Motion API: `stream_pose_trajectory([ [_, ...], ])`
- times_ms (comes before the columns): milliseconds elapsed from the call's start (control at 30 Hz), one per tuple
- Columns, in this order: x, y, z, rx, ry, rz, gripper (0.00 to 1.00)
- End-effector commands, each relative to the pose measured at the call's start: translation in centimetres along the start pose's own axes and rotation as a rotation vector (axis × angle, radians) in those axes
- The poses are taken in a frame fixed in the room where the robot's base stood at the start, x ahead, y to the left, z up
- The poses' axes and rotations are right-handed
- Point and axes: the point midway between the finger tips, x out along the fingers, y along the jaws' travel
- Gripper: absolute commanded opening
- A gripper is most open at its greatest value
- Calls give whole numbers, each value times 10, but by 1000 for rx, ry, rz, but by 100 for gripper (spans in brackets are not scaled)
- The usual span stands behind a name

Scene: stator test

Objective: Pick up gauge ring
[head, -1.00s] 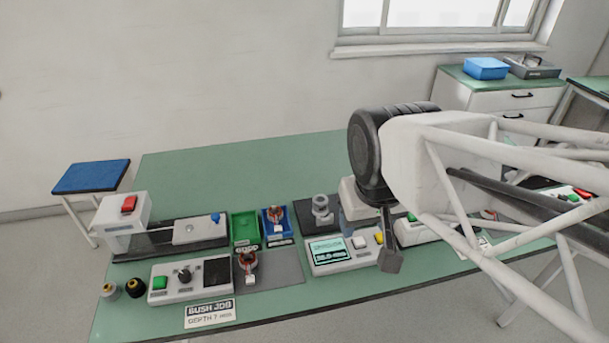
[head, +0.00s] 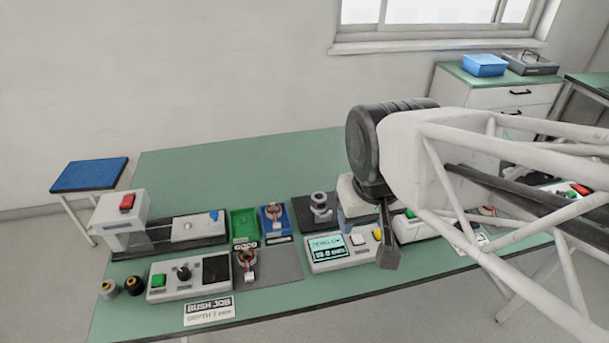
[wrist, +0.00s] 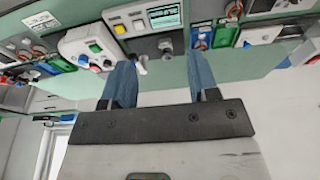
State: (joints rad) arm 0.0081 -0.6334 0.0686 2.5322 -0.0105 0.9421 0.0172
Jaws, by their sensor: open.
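A grey metal ring-like piece (head: 320,203) sits on a dark square plate (head: 301,217) behind the display box; it is the likeliest gauge ring, but I cannot tell its parts apart. In the wrist view a small grey piece (wrist: 166,46) shows on the dark plate, beyond the gap between the fingers, with a pale rounded piece (wrist: 140,63) near the left finger.
The display box (head: 342,250) with white and yellow buttons stands close by my gripper. Left of the plate are a blue tray (head: 288,232) with a copper-wound part and a green bin (head: 243,224). A control box (head: 188,279) stands at front left. The table's back (head: 240,175) is clear.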

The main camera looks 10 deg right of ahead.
Motion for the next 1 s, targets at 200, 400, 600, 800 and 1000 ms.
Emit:
stream_pose_trajectory([
  [200, 0, 0, 0, 0, 0, 0, 55],
  [400, 0, 0, 0, 0, 0, 0, 56],
  [600, 0, 0, 0, -1, 0, 0, 56],
  [800, 4, 1, -4, -26, -19, 16, 56],
  [1000, 16, 5, -18, -116, -79, 68, 56],
])
